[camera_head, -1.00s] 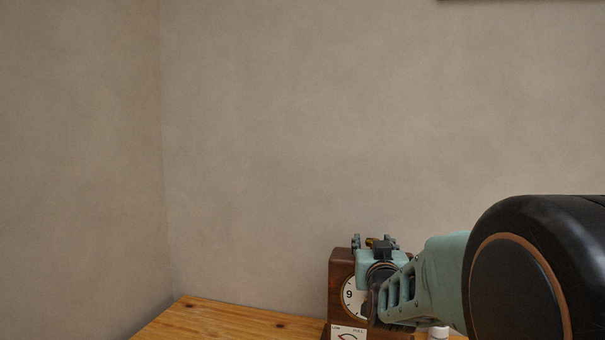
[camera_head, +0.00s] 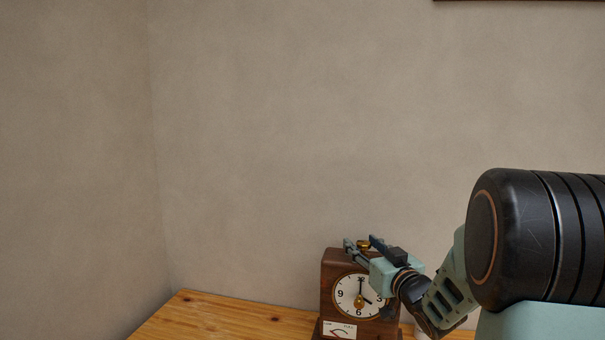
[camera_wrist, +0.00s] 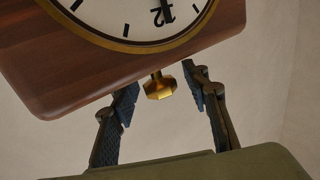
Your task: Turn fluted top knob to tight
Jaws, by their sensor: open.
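A brown wooden clock (camera_head: 331,268) with a round white dial (camera_head: 348,293) stands on the table. The brass fluted knob (camera_head: 363,244) sits on its top. In the wrist view the knob (camera_wrist: 158,87) is faceted and golden, on a short stem from the wooden case (camera_wrist: 75,75), which appears upside down. My gripper (camera_head: 360,242) is at the clock's top, reaching in from the right. Its fingers are spread, one on each side of the knob, with visible gaps in the wrist view (camera_wrist: 163,80). They hold nothing.
The wooden table (camera_head: 215,316) is clear to the left of the clock. A small card with a gauge (camera_head: 340,329) is at the clock's lower front. Plain walls (camera_head: 250,130) stand behind and to the left.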

